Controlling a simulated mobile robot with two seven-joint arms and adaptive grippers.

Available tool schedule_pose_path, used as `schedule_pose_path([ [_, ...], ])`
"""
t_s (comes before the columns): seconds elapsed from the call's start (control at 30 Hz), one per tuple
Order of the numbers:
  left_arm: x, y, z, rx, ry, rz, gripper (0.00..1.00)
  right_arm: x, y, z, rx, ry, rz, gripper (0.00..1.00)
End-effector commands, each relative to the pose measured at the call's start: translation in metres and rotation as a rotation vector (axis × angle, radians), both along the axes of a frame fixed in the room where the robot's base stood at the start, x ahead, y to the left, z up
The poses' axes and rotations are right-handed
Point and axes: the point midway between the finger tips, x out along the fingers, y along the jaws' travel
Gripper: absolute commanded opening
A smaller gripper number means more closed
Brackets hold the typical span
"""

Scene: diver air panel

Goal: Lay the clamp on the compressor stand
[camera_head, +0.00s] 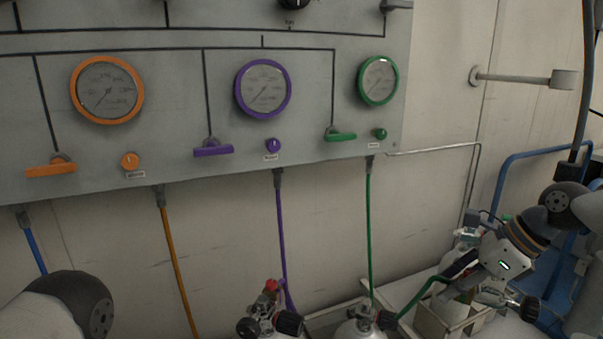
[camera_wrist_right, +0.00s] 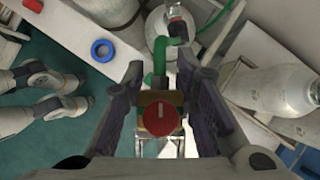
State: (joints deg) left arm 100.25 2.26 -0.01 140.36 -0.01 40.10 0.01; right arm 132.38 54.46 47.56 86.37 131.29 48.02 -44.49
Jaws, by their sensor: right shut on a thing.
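My right gripper (camera_head: 462,266) is at the lower right of the head view, above a pale crate. In the wrist view my right gripper (camera_wrist_right: 162,85) has its two dark fingers on either side of a clamp with a brass-coloured body and a red round knob (camera_wrist_right: 160,119). It is shut on this clamp, and a green hose (camera_wrist_right: 157,72) runs up from it. In the head view the clamp is mostly hidden by the gripper. A blue tubular frame (camera_head: 504,172) stands at the right; I cannot tell for sure that it belongs to the compressor stand.
Gas cylinders with valves (camera_head: 268,318) stand under the grey gauge panel (camera_head: 225,160). The pale crate (camera_head: 432,326) is below my right gripper. A blue ring (camera_wrist_right: 102,50) lies on a pale surface. Hoses hang from the panel.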

Motion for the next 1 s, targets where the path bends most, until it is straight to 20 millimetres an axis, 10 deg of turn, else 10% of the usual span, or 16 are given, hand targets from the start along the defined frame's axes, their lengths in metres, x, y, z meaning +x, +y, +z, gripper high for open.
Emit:
schedule_pose_path([
  [0.6, 0.007, 0.0, 0.007, 0.0, -0.026, 0.0, 0.42, -0.174, 0.09, -0.028, -0.002, -0.007, 1.991, 0.0],
  [1.0, 0.007, 0.0, 0.007, 0.0, -0.026, 0.0, 0.42, -0.19, 0.095, -0.026, -0.002, -0.012, 2.18, 0.0],
])
